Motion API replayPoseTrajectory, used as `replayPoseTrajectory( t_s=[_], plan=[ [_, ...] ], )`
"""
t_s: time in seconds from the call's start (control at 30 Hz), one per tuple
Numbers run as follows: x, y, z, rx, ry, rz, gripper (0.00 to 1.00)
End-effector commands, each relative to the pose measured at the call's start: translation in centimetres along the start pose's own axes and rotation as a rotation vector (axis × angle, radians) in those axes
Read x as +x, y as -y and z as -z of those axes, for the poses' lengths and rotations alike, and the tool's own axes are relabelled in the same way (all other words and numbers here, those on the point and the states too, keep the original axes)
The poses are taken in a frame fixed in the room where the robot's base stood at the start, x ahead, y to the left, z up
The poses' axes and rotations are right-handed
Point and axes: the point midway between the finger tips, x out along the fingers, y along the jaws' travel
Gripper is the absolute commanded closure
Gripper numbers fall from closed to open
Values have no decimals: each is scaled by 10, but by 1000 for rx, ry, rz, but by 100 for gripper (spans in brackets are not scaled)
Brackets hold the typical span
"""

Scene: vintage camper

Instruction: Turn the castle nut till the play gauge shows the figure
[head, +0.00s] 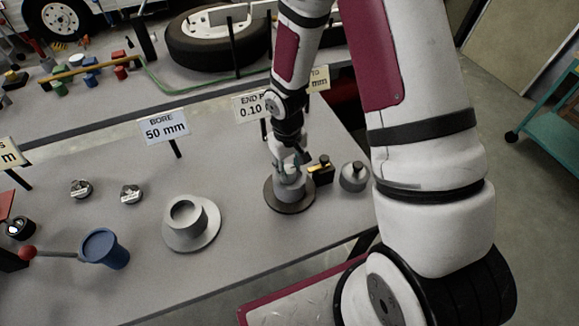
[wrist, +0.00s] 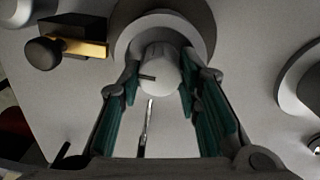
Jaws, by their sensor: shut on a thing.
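My gripper (head: 289,160) reaches down over a grey hub on a dark round base (head: 290,207) at the right of the bench. In the wrist view my gripper (wrist: 158,90) has its green-padded fingers on both sides of a pale round piece, the castle nut (wrist: 160,72), and is shut on it. A short dark pin sticks out from its side. The hub's round body (wrist: 197,25) shows behind it. A small black and brass block with a knob (head: 321,171), perhaps the play gauge, stands beside the hub; its reading cannot be made out. A sign (head: 250,107) reading "END P…" and "0.10" is partly hidden by my arm.
A round grey piece with a dark knob (head: 354,176) is close on the right. A "BORE 50 mm" sign (head: 163,127) stands behind.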

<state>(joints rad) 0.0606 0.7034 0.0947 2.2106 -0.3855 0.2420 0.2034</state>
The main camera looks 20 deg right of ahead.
Motion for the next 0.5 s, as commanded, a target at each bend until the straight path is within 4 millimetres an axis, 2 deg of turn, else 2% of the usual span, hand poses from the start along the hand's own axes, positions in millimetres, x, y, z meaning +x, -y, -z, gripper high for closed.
replayPoseTrajectory(
  t_s=[0.5],
  plan=[
    [0,0,0,-409,-13,0,97]
  ],
)
